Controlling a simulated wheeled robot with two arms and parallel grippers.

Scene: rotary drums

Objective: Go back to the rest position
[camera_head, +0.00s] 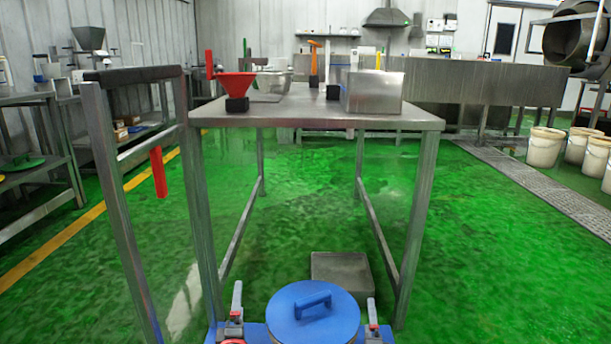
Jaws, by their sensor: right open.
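My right gripper (372,314) is at the bottom of the head view, just right of a round blue lid with a raised handle (312,309). It looks open and empty, with its fingers pointing forward. My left gripper (236,308) appears at the bottom, left of the lid. Its jaw opening is too small to make out. Both are well short of the steel table and low in the picture. No object shows in either gripper.
A steel table (300,119) stands ahead with a red funnel (236,84) and a metal box (373,92) on it. A metal frame (118,187) stands close at left. A grey tray (342,273) lies on the floor. White buckets (545,147) stand at right. Green floor is open at right.

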